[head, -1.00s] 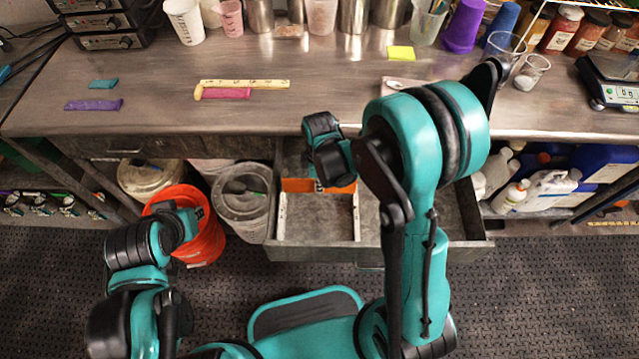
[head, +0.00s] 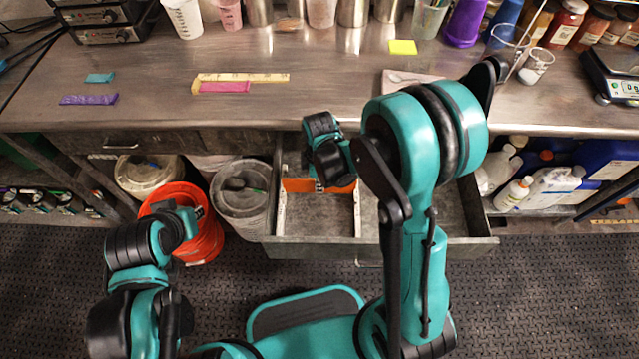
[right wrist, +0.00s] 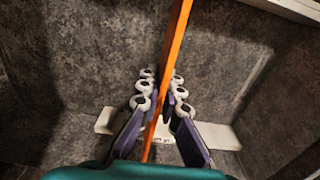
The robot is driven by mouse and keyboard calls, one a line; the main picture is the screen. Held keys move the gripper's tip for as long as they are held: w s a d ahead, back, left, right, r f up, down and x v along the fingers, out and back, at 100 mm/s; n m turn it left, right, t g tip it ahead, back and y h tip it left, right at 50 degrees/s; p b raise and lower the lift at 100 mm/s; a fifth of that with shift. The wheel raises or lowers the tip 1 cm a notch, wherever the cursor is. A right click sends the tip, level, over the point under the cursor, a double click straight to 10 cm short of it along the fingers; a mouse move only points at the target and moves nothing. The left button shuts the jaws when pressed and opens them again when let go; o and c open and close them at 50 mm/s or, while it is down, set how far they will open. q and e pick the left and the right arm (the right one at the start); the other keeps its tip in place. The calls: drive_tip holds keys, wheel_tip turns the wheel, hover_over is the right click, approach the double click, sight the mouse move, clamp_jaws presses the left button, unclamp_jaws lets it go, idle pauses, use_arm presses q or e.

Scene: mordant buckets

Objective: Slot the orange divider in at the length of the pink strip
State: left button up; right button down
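The orange divider (head: 298,186) spans the left compartment of the open drawer (head: 420,246), crosswise between a pale left-side strip (head: 282,215) and a pale lengthwise partition (head: 357,212). My right gripper (head: 322,182) is over it. In the right wrist view the divider (right wrist: 175,45) runs between the fingers (right wrist: 160,100), whose pads appear to press on both faces. Whether its lower edge is seated is hidden. The pink strip (head: 225,87) lies on the bench along a yellow ruler (head: 245,77), left ends close together. My left gripper (head: 195,215) is over the orange bucket; its fingers are unclear.
A teal strip (head: 100,78) and a purple strip (head: 88,99) lie on the bench (head: 150,60). The drawer's right compartment looks empty.

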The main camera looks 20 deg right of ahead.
drive_tip(key=shift+f, duration=1)
drive_tip(key=c, duration=1.6)
unclamp_jaws()
drive_tip(key=shift+c, duration=0.2)
wheel_tip(320, 180, up, 12)
drive_tip(key=shift+r, duration=0.1)
drive_tip(key=s+d+r+m+t, duration=0.4)
drive_tip(key=s+r+m+t, duration=0.3)
drive_tip(key=s+m, duration=0.3)
drive_tip(key=r+m, duration=0.1)
drive_tip(key=m, duration=0.3)
drive_tip(key=shift+s+d+m, duration=0.15)
drive_tip(key=shift+d+m, duration=0.2)
drive_tip(key=shift+m, duration=0.05)
